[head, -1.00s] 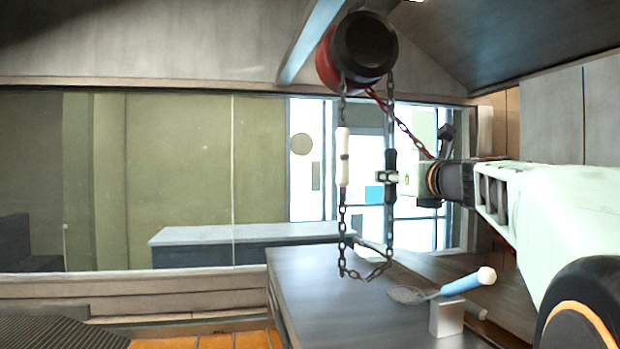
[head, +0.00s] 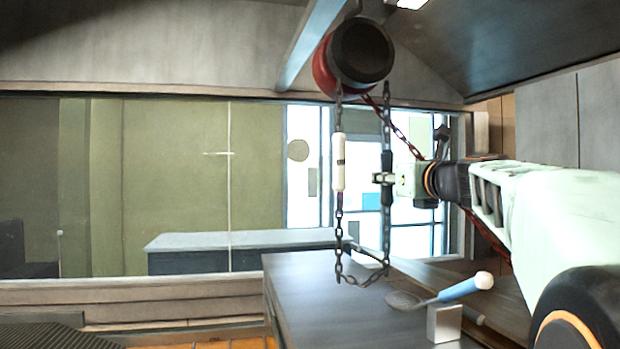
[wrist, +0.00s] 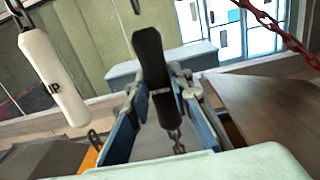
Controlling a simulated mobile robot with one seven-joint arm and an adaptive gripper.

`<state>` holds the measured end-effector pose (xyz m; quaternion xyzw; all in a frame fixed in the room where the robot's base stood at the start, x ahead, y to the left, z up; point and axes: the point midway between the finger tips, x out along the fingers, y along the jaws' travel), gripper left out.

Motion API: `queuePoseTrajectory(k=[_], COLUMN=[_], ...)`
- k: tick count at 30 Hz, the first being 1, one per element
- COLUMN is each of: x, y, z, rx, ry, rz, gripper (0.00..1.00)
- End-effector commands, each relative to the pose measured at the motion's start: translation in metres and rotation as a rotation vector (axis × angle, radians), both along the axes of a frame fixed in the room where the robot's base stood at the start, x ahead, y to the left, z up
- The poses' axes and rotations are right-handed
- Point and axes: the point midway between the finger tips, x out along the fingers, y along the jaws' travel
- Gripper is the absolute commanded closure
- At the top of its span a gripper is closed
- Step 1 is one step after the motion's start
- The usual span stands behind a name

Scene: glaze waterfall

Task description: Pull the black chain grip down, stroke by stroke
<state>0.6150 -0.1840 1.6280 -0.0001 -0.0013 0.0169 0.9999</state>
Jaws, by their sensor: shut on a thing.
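The black chain grip (head: 387,162) hangs upright on the right-hand run of the chain loop, below the dark and red hoist (head: 361,52). My gripper (head: 383,178) is shut around it from the right. In the wrist view the black grip (wrist: 150,55) stands between my two blue finger pads, my gripper (wrist: 160,92) closing on its lower part, with chain below. The white grip (head: 339,163) hangs on the left-hand run at about the same height. It also shows in the wrist view (wrist: 53,75), lettered "UP", apart from my fingers.
The chain's lower loop (head: 362,277) hangs in front of a dark bench (head: 310,275). A ladle with a blue handle (head: 457,291) leans on a small metal block (head: 444,322) there. A red chain (head: 404,139) slants down to the right behind my gripper. A wide window lies behind.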

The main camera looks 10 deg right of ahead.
Motion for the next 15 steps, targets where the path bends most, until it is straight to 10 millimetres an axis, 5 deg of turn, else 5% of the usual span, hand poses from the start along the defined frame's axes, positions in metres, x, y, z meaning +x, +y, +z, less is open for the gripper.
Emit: queuePoseTrajectory(k=[3,15], x=[0.001,0.001], y=[0.0,0.0], z=[-0.021,0.028], rx=[0.0,-0.001], ry=[0.007,0.005], rz=[0.001,0.001], gripper=[1.0,1.0])
